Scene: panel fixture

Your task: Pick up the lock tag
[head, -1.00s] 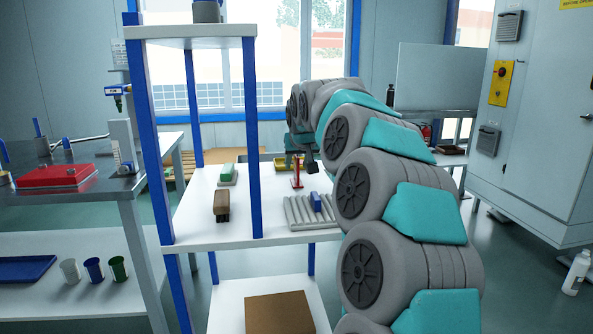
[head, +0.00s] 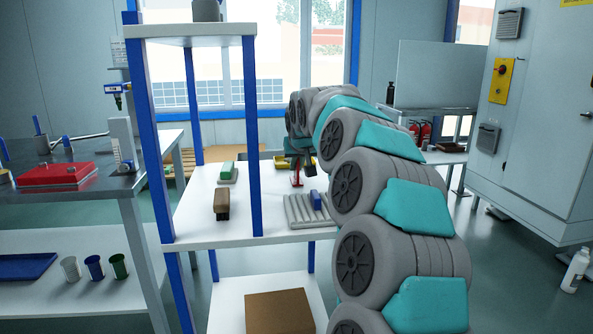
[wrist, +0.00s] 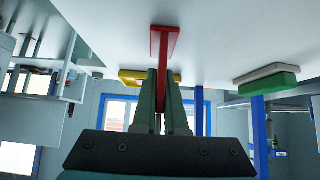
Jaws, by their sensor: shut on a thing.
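The red lock tag (head: 297,177) is upright at the back of the white middle shelf, a thin stem on a flat foot. In the wrist view the picture is upside down, and the red lock tag (wrist: 165,42) runs from the white surface down between my fingers. My gripper (wrist: 162,80) is shut on its stem; the fingers hide part of it. In the head view my gripper (head: 297,157) is at the tag's upper end, partly hidden by my arm. I cannot tell whether the tag's foot touches the shelf.
On the shelf (head: 260,222) are a green-topped block (head: 227,172), a brown brush-like block (head: 222,205), a ribbed grey tray (head: 300,212) with a blue block (head: 316,200), and a yellow item (head: 281,162). Blue posts (head: 251,130) stand in front. The shelf's centre is clear.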

